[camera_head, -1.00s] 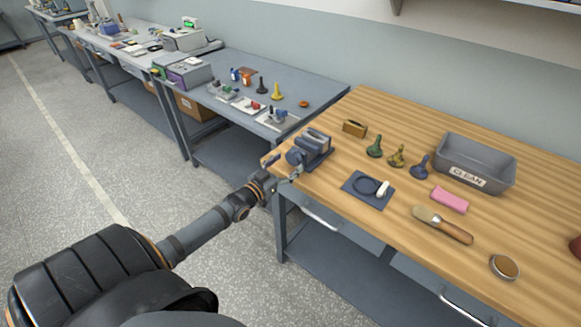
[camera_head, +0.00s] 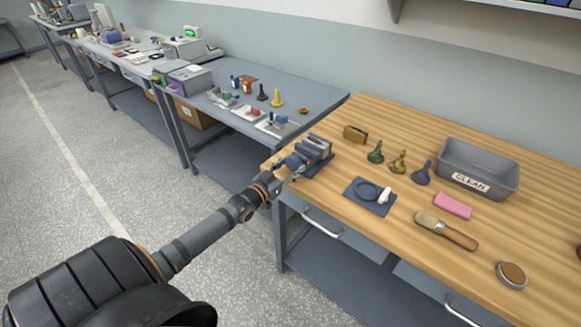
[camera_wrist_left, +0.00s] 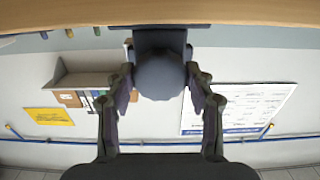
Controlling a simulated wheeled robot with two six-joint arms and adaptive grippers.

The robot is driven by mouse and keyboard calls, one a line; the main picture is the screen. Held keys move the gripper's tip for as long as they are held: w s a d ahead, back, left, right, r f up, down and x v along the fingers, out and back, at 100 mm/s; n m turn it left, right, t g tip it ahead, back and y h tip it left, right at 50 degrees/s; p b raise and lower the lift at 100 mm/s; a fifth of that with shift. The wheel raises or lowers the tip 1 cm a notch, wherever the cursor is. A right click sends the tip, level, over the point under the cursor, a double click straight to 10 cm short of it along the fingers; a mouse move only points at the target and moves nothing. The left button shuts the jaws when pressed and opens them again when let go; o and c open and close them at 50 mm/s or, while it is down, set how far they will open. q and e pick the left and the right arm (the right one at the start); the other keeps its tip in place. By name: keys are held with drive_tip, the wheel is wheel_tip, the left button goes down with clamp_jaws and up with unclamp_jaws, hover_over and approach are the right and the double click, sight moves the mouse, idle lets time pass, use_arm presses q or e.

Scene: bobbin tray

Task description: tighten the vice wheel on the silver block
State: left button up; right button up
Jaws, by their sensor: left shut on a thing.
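The blue-grey vice (camera_head: 318,158) stands at the left end of the wooden bench. Its round wheel (camera_wrist_left: 160,76) shows in the left wrist view between the two fingers of my left gripper (camera_wrist_left: 161,92). The fingers are shut on the wheel from both sides. In the head view my left gripper (camera_head: 290,169) meets the near side of the vice and mostly covers the wheel. A paler grey piece shows at the top of the vice, but I cannot tell whether it is the silver block. My right gripper is not in view.
On the wooden bench (camera_head: 371,122) are a brass-coloured box (camera_head: 355,134), several small dark-handled items, a blue mat (camera_head: 360,204), a grey CLEAN bin (camera_head: 498,180), a pink block (camera_head: 453,206), a brush (camera_head: 447,231) and a round tin (camera_head: 511,275). A grey bench adjoins at the back left.

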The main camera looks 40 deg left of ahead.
use_arm(q)
drive_tip(key=shift+m, duration=0.3)
drive_tip(key=m+p, duration=0.2)
drive_tip(key=m, duration=0.2)
drive_tip(key=shift+r+p, duration=0.1)
drive_tip(key=shift+p, duration=0.2)
drive_tip(key=shift+a+m+p, duration=0.1)
drive_tip(key=shift+m+p, duration=0.25)
drive_tip(key=shift+m, duration=0.65)
drive_tip(key=o, duration=1.2)
drive_tip(key=s, duration=1.2)
drive_tip(key=shift+a, duration=0.4)
